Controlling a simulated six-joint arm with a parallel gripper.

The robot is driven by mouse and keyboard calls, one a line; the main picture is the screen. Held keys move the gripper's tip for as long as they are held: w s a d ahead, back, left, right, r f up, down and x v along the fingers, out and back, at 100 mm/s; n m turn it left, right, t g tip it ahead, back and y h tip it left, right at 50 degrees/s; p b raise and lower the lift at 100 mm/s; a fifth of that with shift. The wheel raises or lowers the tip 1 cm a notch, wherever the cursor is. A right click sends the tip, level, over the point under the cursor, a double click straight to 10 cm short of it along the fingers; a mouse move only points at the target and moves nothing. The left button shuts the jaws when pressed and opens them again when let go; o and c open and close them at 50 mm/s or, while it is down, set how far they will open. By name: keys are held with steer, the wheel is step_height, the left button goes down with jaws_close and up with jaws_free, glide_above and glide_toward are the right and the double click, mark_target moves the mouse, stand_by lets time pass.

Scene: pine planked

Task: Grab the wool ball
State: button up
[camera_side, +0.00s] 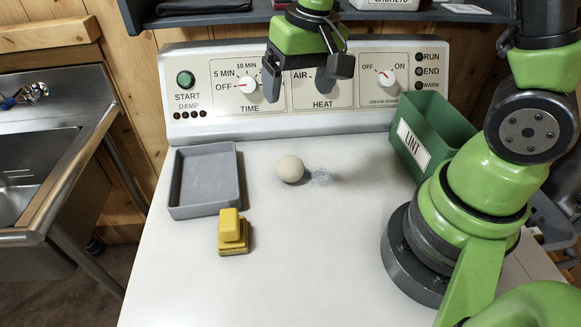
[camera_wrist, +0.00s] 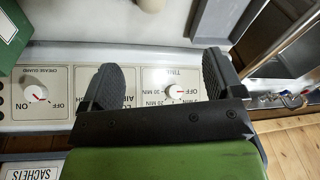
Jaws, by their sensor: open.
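The wool ball (camera_side: 290,169) is a cream-coloured sphere on the white top, near the middle, behind the yellow block and right of the grey tray. In the wrist view a pale rounded shape that looks like the ball (camera_wrist: 151,4) is cut off by the top edge. My gripper (camera_side: 298,88) is open and empty, high in front of the control panel, above and behind the ball. In the wrist view its two dark fingers (camera_wrist: 165,68) stand wide apart with the panel behind them.
The grey tray (camera_side: 177,208) lies left, with a yellow block (camera_side: 231,232) in front of it. A green LINT bin (camera_side: 440,126) stands right. The control panel (camera_side: 200,65) and a shelf (camera_side: 225,17) bound the back. Grey fluff (camera_side: 322,177) lies beside the ball. The front middle is clear.

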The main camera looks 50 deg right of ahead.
mark_target(290, 158)
steer(key=f, duration=0.4)
steer(key=w+f+g, duration=0.1)
steer(key=f, duration=0.3)
steer(key=f+g, duration=0.1)
steer(key=f, duration=0.4)
steer(key=shift+w+d, duration=0.25)
steer(key=shift+w, duration=0.1)
steer(key=shift+w+a+f, duration=0.1)
steer(key=shift+f, duration=2.8)
steer(key=c, duration=1)
